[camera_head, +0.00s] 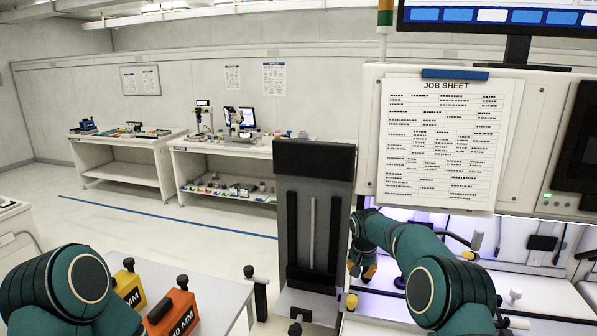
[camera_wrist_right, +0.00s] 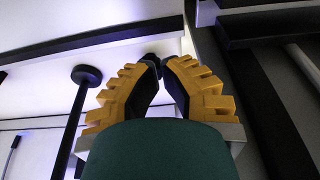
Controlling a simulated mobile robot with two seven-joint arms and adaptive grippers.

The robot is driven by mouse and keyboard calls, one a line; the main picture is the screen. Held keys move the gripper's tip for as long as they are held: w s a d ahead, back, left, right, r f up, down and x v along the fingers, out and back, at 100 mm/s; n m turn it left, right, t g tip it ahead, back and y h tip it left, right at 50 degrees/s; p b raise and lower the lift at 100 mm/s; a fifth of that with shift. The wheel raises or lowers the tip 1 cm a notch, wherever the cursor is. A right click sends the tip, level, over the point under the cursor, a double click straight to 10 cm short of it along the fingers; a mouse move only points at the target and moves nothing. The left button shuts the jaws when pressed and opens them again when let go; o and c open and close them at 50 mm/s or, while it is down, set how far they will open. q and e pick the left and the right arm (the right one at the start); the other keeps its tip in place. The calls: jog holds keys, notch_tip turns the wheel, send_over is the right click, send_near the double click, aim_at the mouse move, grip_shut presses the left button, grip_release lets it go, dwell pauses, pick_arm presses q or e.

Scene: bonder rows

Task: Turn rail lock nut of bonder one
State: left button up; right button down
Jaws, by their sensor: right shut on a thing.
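Bonder one appears to be the white machine (camera_head: 368,135) at the right, with a lit work space under its panel. My right gripper (camera_head: 364,272) reaches into that lit space beside the dark grey column. In the right wrist view its orange fingers (camera_wrist_right: 160,62) close together on a small dark piece, which I take to be the rail lock nut (camera_wrist_right: 151,57). The fingers and my green wrist hide most of it, so its angle cannot be told. My left arm shows at the lower left, but its gripper is out of view.
A dark grey magazine lift column (camera_head: 314,165) stands just left of my right gripper. A yellow block (camera_head: 129,286) and an orange block (camera_head: 172,315) sit on a table at the lower left. A job sheet (camera_head: 447,140) hangs above my right arm. Open floor lies behind.

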aim_at(369, 280)
jog(key=shift+w+p+v, duration=0.25)
jog(key=shift+p+v, duration=0.3)
jog(key=shift+v, duration=0.65)
jog(key=shift+d, duration=0.15)
jog(key=shift+s+d+r, duration=0.1)
jog(key=shift+s+d, duration=0.05)
jog(key=shift+d, duration=0.55)
jog(key=shift+d+f+b, duration=0.25)
jog(key=shift+f+b, duration=0.4)
jog(key=shift+f, duration=0.35)
jog(key=shift+d+f+b, duration=0.25)
jog(key=shift+f+b, duration=0.35)
jog(key=shift+f, duration=0.45)
jog(key=shift+d+f+b, duration=0.25)
jog(key=shift+f+b, duration=0.4)
jog(key=shift+f, duration=0.35)
jog(key=shift+a, duration=0.2)
